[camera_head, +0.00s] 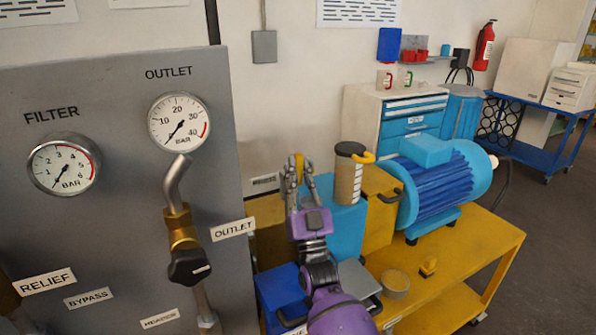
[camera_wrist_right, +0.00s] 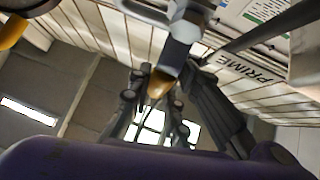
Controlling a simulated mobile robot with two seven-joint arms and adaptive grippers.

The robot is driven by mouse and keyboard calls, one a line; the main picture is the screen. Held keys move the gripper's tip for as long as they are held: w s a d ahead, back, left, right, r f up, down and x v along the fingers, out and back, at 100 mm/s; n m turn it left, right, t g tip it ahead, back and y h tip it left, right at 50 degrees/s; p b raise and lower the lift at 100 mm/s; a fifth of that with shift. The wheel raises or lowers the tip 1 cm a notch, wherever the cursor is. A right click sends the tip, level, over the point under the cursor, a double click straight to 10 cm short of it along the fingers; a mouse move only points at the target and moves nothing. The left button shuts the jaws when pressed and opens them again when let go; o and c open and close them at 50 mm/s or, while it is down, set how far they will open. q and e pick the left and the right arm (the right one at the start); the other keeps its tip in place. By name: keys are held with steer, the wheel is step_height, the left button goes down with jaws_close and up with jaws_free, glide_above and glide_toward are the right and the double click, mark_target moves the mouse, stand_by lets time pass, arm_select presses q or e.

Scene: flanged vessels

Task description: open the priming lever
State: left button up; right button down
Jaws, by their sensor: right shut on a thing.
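The priming lever shows as a small yellow grip (camera_head: 299,167) between the fingers of my right gripper (camera_head: 301,180) in the head view. In the right wrist view the lever is a metal bar with a yellow end (camera_wrist_right: 160,84), and the fingers close around that end. My right gripper is shut on the lever, fingers pointing up. A PRIME label (camera_wrist_right: 246,70) is beside it in the right wrist view. The lever's pivot is not clear in either view. My left gripper is not in view.
A tan cylinder (camera_head: 348,182) with a black cap and yellow handle stands close right of my gripper. A blue motor (camera_head: 440,180) sits on the yellow bench (camera_head: 480,250). The grey gauge panel (camera_head: 110,215) is at left.

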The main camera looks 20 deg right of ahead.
mark_target(300, 176)
steer(key=c, duration=1.6)
jaws_free()
steer(key=shift+d, duration=0.1)
steer(key=shift+s+f, duration=0.1)
steer(key=shift+s+f, duration=0.2)
steer(key=shift+f, duration=0.1)
steer(key=v, duration=0.3)
steer(key=shift+s+r, duration=0.1)
steer(key=shift+r, duration=0.05)
steer(key=s, duration=0.3)
steer(key=s+a, duration=0.1)
steer(key=s, duration=0.3)
steer(key=s+a, duration=0.1)
steer(key=s, duration=0.3)
steer(key=shift+a+r, duration=0.1)
steer(key=shift+r, duration=0.1)
steer(key=shift+f, duration=0.1)
